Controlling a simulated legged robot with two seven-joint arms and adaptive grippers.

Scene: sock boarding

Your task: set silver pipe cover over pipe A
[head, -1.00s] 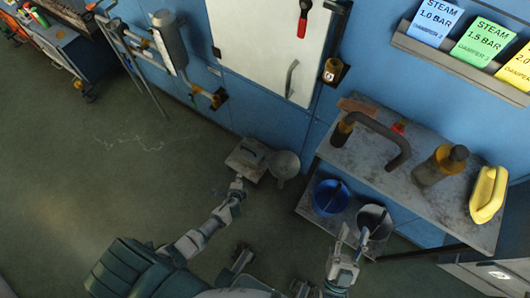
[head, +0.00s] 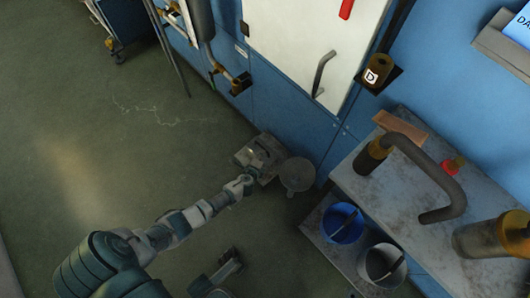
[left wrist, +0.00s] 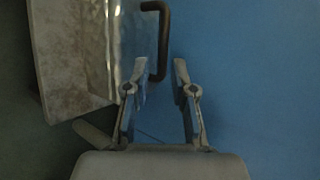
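A grey metal piece with a handle (head: 262,150) is low by the base of the blue wall in the head view; it may be the silver pipe cover. My left gripper (head: 248,180) is right at its near side. In the left wrist view, the fingers of the left gripper (left wrist: 160,88) stand apart. A shiny silver surface (left wrist: 126,40) and a dark bent handle (left wrist: 164,40) lie just beyond them, with no clear grip on either. I cannot make out a label for pipe A.
A round grey pan-like thing (head: 297,175) sits right of the metal piece. A shelf unit (head: 400,215) at right carries a bent dark pipe (head: 435,170), a blue bucket (head: 343,222) and a grey bucket (head: 382,262). Open green floor (head: 70,150) lies left.

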